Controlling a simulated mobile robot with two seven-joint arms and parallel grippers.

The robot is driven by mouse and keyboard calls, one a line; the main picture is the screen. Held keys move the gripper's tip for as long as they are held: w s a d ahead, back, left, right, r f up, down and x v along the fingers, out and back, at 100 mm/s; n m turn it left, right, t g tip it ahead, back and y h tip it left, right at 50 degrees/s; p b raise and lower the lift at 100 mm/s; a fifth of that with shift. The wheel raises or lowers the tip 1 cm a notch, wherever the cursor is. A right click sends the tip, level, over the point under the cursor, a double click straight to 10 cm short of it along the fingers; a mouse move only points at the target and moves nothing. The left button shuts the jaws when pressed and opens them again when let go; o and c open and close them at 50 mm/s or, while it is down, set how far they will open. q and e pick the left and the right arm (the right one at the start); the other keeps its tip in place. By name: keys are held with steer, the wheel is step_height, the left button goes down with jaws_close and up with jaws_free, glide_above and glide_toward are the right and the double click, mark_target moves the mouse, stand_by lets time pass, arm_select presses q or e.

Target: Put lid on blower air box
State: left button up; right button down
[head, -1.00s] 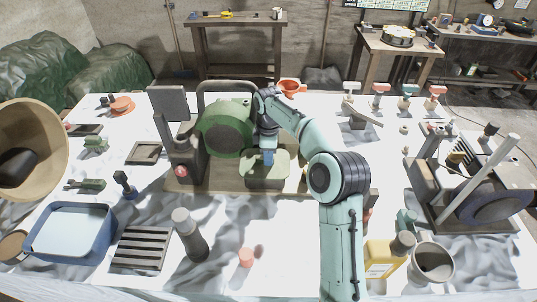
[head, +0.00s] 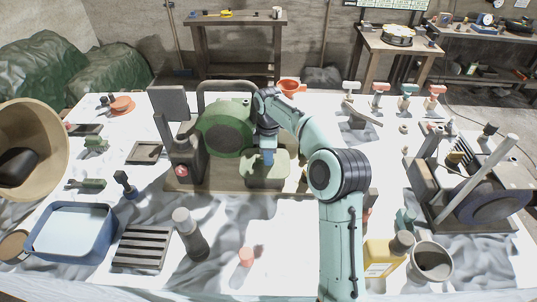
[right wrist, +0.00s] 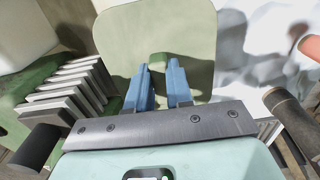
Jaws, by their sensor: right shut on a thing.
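The green blower (head: 222,128) with its round housing stands on a wooden base board (head: 225,191) in the middle of the white table. A pale green lid (head: 281,160) sits at the air box (head: 264,184), right of the blower housing. My right gripper (head: 267,158) is at the lid from above, its blue fingers shut on it. I cannot tell whether the lid rests fully on the box. My left gripper is not in view.
A blue tray (head: 70,232), a slatted grate (head: 142,248) and a dark cylinder (head: 190,236) lie front left. A wheeled machine (head: 487,205) stands right. The table's front middle is mostly clear.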

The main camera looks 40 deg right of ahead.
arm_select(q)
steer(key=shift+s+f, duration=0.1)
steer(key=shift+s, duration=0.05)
arm_select(e)
steer(key=shift+f, duration=0.2)
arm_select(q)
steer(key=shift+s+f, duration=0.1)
arm_select(e)
steer(key=shift+f, duration=0.35)
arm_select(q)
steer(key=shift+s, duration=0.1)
arm_select(e)
steer(key=shift+f, duration=0.3)
steer(key=c, duration=0.9)
jaws_free()
steer(key=shift+c, duration=0.2)
step_height(320, 180, up, 7)
steer(key=shift+r+p, duration=0.1)
steer(key=shift+p, duration=0.35)
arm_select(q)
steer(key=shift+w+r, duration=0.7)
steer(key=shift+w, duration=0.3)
arm_select(e)
step_height(320, 180, up, 6)
